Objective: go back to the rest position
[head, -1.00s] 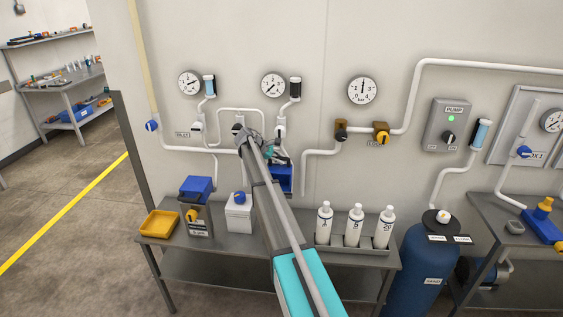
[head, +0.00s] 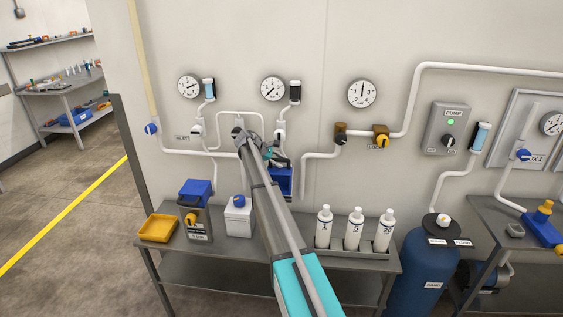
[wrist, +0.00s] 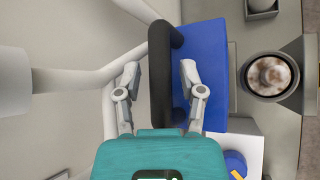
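My gripper (wrist: 160,78) is open in the wrist view, with its two grey fingers apart. A black curved bar or hose (wrist: 160,60) shows between the fingers, with a gap on each side; I cannot tell how far beyond the fingertips it lies. A blue box (wrist: 203,65) is beside it on the right. The blue box (head: 285,183) shows partly there, just right of the arm.
The bench (head: 215,250) holds a yellow tray (head: 159,227), a grey-and-blue container (head: 196,220), a white canister (head: 239,217) and three white bottles (head: 353,229). White pipes (head: 415,85) and gauges (head: 361,93) line the wall. A blue tank (head: 422,275) stands at the right.

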